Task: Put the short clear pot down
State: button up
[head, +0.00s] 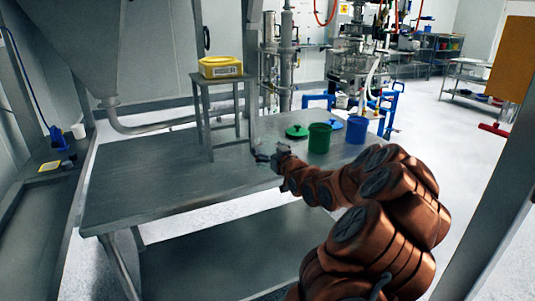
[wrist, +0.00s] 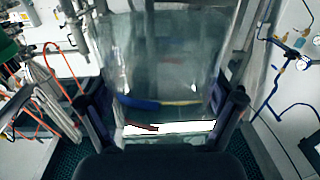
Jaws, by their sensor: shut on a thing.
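The short clear pot (wrist: 160,65) fills the middle of the wrist view, see-through, between the two dark fingers of my gripper (wrist: 162,108). My gripper is shut on it, with a finger on each side. A white band shows low on the pot. In the head view my gripper (head: 264,157) is over the right part of the grey metal table (head: 150,190), left of the green pot. The clear pot cannot be made out there. I cannot tell whether it touches the tabletop.
A green pot (head: 319,138), a blue pot (head: 356,130), a green lid (head: 297,131) and a blue lid (head: 337,125) are at the table's right end. A metal stand (head: 206,112) holds a yellow box (head: 220,67) at the back. The table's left and front are clear.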

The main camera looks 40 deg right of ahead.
jog(key=shift+w+d+f, duration=0.15)
jog(key=shift+w+d, duration=0.55)
jog(key=shift+w, duration=0.3)
jog(key=shift+s+f, duration=0.1)
jog(key=shift+f, duration=1.45)
jog(key=shift+f, duration=0.2)
jog(key=o, duration=1)
jog(key=shift+r+p, duration=0.1)
jog(key=shift+p, duration=0.35)
